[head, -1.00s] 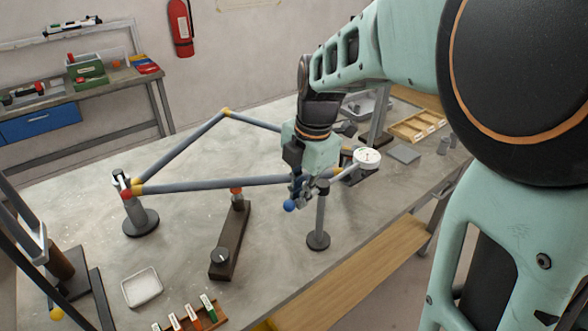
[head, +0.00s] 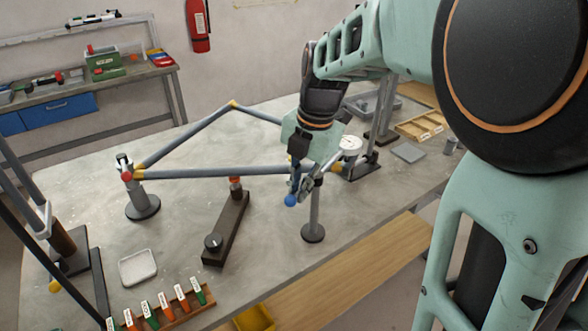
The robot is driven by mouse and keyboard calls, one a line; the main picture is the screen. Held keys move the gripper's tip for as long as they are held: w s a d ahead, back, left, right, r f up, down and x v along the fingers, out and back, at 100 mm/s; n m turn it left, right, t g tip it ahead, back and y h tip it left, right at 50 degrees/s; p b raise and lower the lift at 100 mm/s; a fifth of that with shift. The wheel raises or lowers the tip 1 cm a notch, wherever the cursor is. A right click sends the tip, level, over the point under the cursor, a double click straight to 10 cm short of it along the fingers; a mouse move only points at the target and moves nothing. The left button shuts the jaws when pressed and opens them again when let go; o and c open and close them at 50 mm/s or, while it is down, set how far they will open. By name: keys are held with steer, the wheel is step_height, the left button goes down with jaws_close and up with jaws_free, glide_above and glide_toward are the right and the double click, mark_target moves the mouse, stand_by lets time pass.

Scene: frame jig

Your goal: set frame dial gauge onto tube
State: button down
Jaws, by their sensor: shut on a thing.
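A bicycle-like frame of grey tubes (head: 215,173) with yellow joints is held above the bench, with its left end on a post stand. The dial gauge (head: 351,144) shows a round white dial just right of my gripper. My gripper (head: 303,184) points down at the right part of the frame, over the lower tube's right end. It is shut on the gauge, whose body is mostly hidden by the fingers. A blue ball (head: 290,200) sits at the fingertips; I cannot tell what it belongs to. Whether the gauge touches a tube cannot be made out.
A left post stand (head: 143,205) and a right post stand (head: 313,232) rise from the bench. A dark bar fixture with a knob (head: 213,243) lies between them. A white tray (head: 138,267) and a rack of labelled colored pieces (head: 165,307) are at the front. A wooden tray (head: 420,125) is at back right.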

stand_by(0.3)
steer(key=c, duration=2)
jaws_free()
steer(key=shift+c, duration=0.2)
step_height(320, 180, up, 12)
steer(key=s+d, duration=0.1)
steer(key=shift+s+d, duration=0.2)
steer(key=shift+d, duration=0.15)
steer(key=shift+w+f, duration=0.1)
